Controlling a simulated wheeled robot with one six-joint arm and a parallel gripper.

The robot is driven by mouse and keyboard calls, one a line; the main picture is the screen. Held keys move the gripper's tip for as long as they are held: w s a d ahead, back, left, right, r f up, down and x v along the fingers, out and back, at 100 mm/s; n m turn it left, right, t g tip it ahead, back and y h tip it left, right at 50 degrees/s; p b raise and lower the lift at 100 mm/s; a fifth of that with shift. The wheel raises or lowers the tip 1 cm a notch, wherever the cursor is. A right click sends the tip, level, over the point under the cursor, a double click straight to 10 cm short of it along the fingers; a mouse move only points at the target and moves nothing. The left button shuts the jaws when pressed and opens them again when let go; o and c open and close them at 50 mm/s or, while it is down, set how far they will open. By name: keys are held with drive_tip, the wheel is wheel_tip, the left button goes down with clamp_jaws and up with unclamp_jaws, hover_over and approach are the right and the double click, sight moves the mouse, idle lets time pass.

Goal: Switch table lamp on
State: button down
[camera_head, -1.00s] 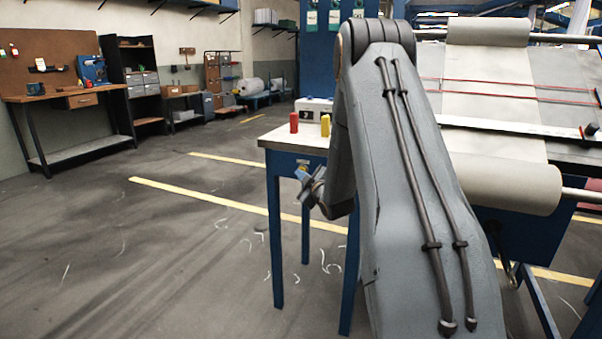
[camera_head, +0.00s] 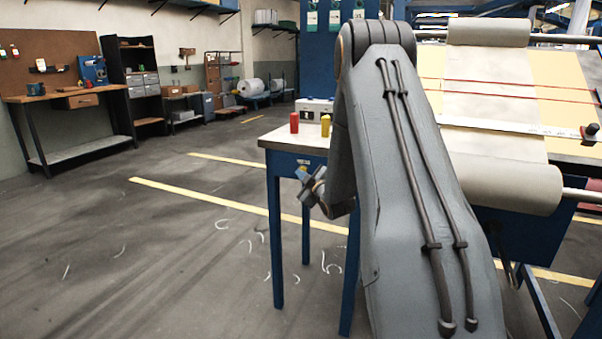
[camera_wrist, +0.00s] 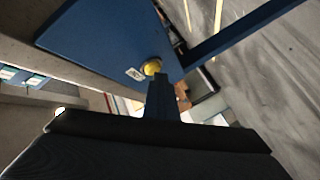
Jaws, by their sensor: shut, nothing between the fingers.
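In the wrist view a round yellow button (camera_wrist: 152,67) sits on the blue side panel (camera_wrist: 100,40) of a table, beside a small white label (camera_wrist: 134,74). My gripper (camera_wrist: 160,80) is shut and empty, with its fingertips just below the button in the picture. I cannot tell whether they touch it. In the head view my gripper (camera_head: 304,178) is at the front of the blue table (camera_head: 277,145), left of my arm. The sloped surface (camera_head: 560,78) behind the cloth at the right is warm yellow, as if lit. No lamp body shows.
A red spool (camera_head: 294,123) and a yellow spool (camera_head: 325,126) stand on the table top, with a white box (camera_head: 314,108) behind. The cloth roll (camera_head: 500,183) is right of my arm. The floor at the left is clear up to the workbench (camera_head: 65,95).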

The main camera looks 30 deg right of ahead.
drive_tip(key=shift+s, duration=0.15)
drive_tip(key=shift+s+a+p, duration=0.4)
drive_tip(key=shift+s+a, duration=0.5)
drive_tip(key=shift+a, duration=0.3)
drive_tip(key=shift+s+a+p, duration=0.35)
drive_tip(key=shift+s+a, duration=0.55)
drive_tip(key=shift+a, duration=0.3)
drive_tip(key=s+a+r+m+g+p, duration=0.3)
drive_tip(key=s+a+m+g+p, duration=0.25)
drive_tip(key=s+a+g, duration=0.6)
drive_tip(key=s+a+r+m+g+p, duration=0.1)
drive_tip(key=s+a+g, duration=0.1)
drive_tip(key=s, duration=0.8)
drive_tip(key=s+a+r+m+g+y+p, duration=0.1)
drive_tip(key=s+a, duration=0.4)
drive_tip(key=s, duration=0.5)
drive_tip(key=s+a+r+m+g+p, duration=0.1)
drive_tip(key=s+a+r+g+p, duration=0.1)
drive_tip(key=s, duration=0.9)
drive_tip(key=shift+a+r+g+y+p, duration=0.25)
drive_tip(key=shift+a+g+y+p, duration=0.15)
drive_tip(key=shift+a+p, duration=0.5)
